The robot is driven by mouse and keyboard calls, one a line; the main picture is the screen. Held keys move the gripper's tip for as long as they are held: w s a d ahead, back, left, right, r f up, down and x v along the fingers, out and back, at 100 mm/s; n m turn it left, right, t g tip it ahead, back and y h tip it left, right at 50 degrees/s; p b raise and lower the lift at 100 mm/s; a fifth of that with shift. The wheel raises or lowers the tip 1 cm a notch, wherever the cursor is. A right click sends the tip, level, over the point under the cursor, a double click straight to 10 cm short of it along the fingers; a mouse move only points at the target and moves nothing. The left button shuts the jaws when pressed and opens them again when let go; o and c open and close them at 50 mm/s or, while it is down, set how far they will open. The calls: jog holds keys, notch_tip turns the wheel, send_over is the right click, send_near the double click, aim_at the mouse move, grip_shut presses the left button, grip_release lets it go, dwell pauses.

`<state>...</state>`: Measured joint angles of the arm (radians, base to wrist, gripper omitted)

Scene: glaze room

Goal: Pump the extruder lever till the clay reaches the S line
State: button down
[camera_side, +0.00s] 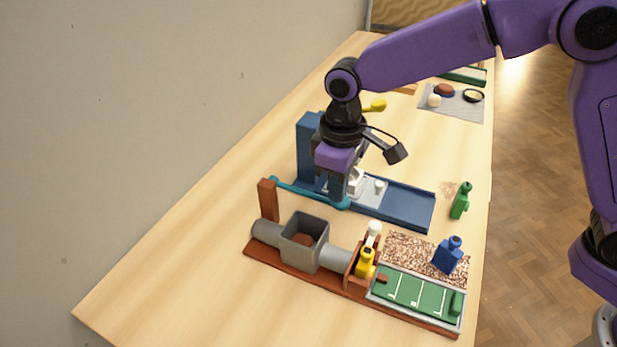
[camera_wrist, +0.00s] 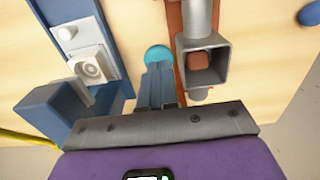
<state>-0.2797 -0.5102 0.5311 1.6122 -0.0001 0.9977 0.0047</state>
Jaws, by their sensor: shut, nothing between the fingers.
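The extruder has a grey barrel with a square hopper (camera_side: 305,242) holding brown clay (camera_wrist: 199,60), on a red-brown base. A teal lever (camera_side: 305,191) runs from the red-brown post (camera_side: 268,200) to a rounded end, which shows as a teal disc (camera_wrist: 157,54) in the wrist view. My gripper (camera_side: 338,198) is shut and empty, pointing down at that end; I cannot tell if it touches. A small brown clay stub (camera_side: 383,279) shows at the start of the green board (camera_side: 415,295) with white lines; its letters are too small to read.
A blue machine with a tray (camera_side: 410,208) stands close behind the lever. A yellow piece (camera_side: 366,262) and white knob (camera_side: 374,229) are at the barrel's outlet. A blue bottle (camera_side: 447,257) stands on a speckled mat (camera_side: 405,250), a green bottle (camera_side: 461,201) behind. The table's left is clear.

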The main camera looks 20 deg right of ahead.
jog(key=shift+f, duration=1.85)
jog(key=shift+r, duration=4.9)
notch_tip(320, 180, up, 5)
